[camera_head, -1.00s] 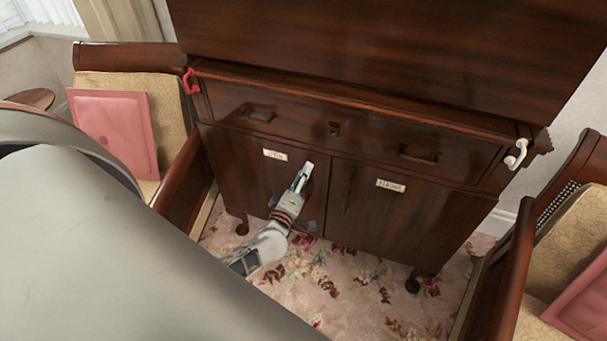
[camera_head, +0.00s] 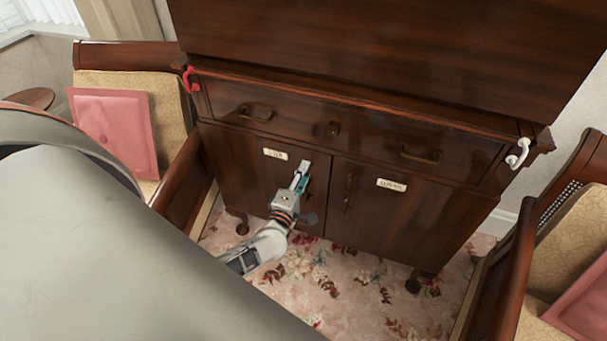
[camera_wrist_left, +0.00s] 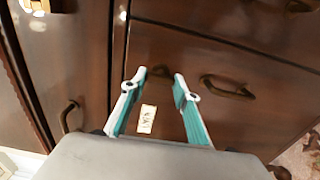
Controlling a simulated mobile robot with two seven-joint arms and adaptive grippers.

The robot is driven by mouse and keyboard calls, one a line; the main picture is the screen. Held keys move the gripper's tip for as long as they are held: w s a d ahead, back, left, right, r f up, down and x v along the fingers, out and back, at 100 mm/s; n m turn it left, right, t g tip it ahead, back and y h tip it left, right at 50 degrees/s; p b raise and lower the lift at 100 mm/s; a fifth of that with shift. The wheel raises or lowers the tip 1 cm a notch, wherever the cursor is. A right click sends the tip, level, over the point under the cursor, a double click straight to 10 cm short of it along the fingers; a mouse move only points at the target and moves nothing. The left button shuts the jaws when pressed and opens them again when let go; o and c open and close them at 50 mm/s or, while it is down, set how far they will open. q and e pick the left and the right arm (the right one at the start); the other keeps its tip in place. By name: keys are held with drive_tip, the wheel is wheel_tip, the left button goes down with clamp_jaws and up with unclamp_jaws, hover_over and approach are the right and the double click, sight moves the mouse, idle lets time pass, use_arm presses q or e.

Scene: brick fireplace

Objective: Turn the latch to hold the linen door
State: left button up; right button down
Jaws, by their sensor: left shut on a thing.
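The dark wooden cabinet has two lower doors, each with a small pale label. The left door (camera_head: 240,177) has its label (camera_head: 275,153) at the top; the lettering is too small to read surely. My left gripper (camera_head: 304,168) is at the upper right of this door, near the seam between the doors. In the left wrist view its two teal-padded fingers (camera_wrist_left: 159,76) are on either side of a small dark latch (camera_wrist_left: 160,70), shut on it. In the head view the gripper hides the latch. Both doors look closed. My right gripper is not in view.
A wide drawer (camera_head: 290,128) is above the doors, with a red hook (camera_head: 190,79) and a white hook (camera_head: 518,153) at its ends. A left chair (camera_head: 178,180) and a right chair (camera_head: 497,265) flank the cabinet. Flowered carpet (camera_head: 350,290) lies in front.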

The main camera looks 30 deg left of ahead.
use_arm(q)
drive_tip(key=o, duration=1.1)
drive_tip(key=v, duration=1.2)
